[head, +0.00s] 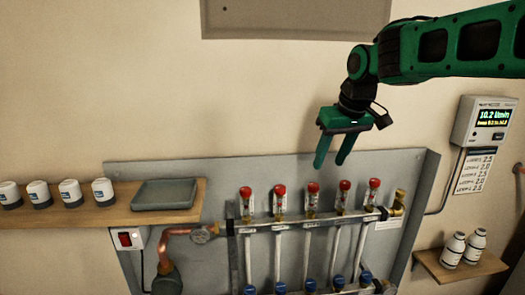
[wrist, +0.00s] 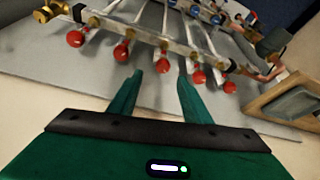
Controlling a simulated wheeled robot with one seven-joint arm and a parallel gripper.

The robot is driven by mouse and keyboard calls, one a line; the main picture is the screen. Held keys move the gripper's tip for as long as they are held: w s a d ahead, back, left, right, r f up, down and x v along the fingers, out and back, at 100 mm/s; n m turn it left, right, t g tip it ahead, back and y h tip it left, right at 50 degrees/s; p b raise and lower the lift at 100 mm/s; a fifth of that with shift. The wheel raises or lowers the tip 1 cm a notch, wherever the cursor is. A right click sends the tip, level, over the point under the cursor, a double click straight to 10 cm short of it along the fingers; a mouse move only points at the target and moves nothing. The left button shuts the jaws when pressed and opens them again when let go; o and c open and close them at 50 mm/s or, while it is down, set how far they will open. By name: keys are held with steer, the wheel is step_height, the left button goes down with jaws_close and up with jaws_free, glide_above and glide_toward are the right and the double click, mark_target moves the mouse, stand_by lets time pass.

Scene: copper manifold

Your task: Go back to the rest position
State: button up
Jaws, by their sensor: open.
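My gripper (head: 329,163) is green, open and empty. In the head view it hangs in the air with its fingers pointing down, above the row of red-capped flow meters (head: 311,192) on the manifold. In the wrist view the two fingers (wrist: 160,75) are spread apart with nothing between them. The red caps (wrist: 121,53) appear beyond the fingertips, apart from them as far as I can tell. The copper manifold (head: 300,225) is mounted on a grey back panel (head: 222,175).
A wooden shelf (head: 140,216) at left holds several white-and-dark pots (head: 70,191) and a grey tray (head: 165,207). A flow display (head: 487,119) hangs at right. Two white bottles (head: 464,247) stand on a small right shelf (head: 450,274). A panel (head: 300,18) hangs above.

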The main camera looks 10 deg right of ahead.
steer(key=s+d+f+m+g+h, duration=0.1)
steer(key=s+d+f+m, duration=0.1)
steer(key=s+d+f, duration=0.35)
steer(key=s+d+f+m+g, duration=0.1)
steer(key=s+d+f+m, duration=0.1)
steer(key=s+d, duration=0.55)
steer(key=s+d+f+m+g, duration=0.1)
steer(key=s+f, duration=0.3)
steer(key=s, duration=0.5)
steer(key=s+d+f+m+g, duration=0.1)
steer(key=s+f+m, duration=0.2)
steer(key=s, duration=0.7)
step_height(320, 180, down, 2)
steer(key=shift+s+f+m+g, duration=0.2)
steer(key=shift+m+g, duration=0.1)
steer(key=shift+m, duration=0.1)
steer(key=shift+w+d+f, duration=0.1)
steer(key=shift+w+f, duration=0.15)
steer(key=shift+w, duration=0.4)
